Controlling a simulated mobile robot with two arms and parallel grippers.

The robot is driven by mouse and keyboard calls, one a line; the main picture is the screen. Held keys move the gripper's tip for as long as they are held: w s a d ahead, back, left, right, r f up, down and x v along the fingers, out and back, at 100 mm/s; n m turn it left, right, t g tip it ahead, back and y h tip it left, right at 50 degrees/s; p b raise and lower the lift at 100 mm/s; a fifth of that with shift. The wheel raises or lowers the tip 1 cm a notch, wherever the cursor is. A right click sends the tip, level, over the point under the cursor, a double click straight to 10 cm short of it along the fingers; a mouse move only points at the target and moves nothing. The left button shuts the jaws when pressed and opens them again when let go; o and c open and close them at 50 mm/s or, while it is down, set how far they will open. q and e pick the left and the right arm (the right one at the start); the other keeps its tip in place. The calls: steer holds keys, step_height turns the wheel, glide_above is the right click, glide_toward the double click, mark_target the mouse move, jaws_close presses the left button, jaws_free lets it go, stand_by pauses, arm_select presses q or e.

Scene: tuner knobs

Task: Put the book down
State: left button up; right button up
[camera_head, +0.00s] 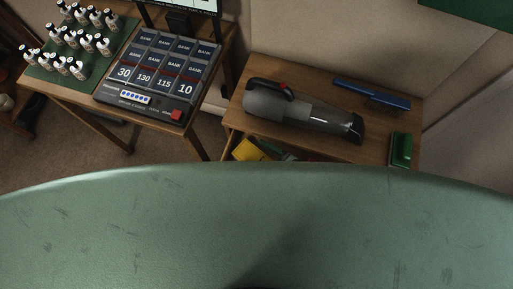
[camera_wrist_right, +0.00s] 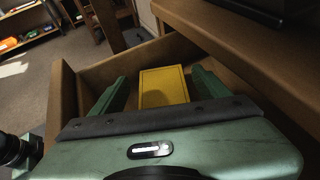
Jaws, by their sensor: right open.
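The yellow book (camera_wrist_right: 163,88) lies in an open wooden drawer (camera_wrist_right: 66,92) in the right wrist view. My right gripper (camera_wrist_right: 160,80) reaches into the drawer with its two green fingers apart, one on each side of the book. A gap shows between the book and the left finger; I cannot tell whether the right finger touches it. The book's near end is hidden behind my gripper's body. In the head view a small part of the book (camera_head: 248,150) shows below the wooden table, beside my right gripper (camera_head: 275,150). My left gripper is out of view.
A grey handheld vacuum (camera_head: 290,108), a blue object (camera_head: 372,94) and a green block (camera_head: 401,149) rest on the wooden table (camera_head: 335,70) above the drawer. A button panel (camera_head: 160,72) and several small bottles (camera_head: 70,40) are on the left table. My green body shell blocks the lower view.

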steer(key=shift+r+p, duration=0.55)
steer(key=shift+r, duration=0.25)
steer(key=b+v, duration=0.1)
steer(key=v, duration=1)
steer(key=shift+s+d+f, duration=0.15)
steer(key=shift+s+d, duration=0.2)
steer(key=shift+d, duration=0.05)
steer(key=shift+s, duration=0.1)
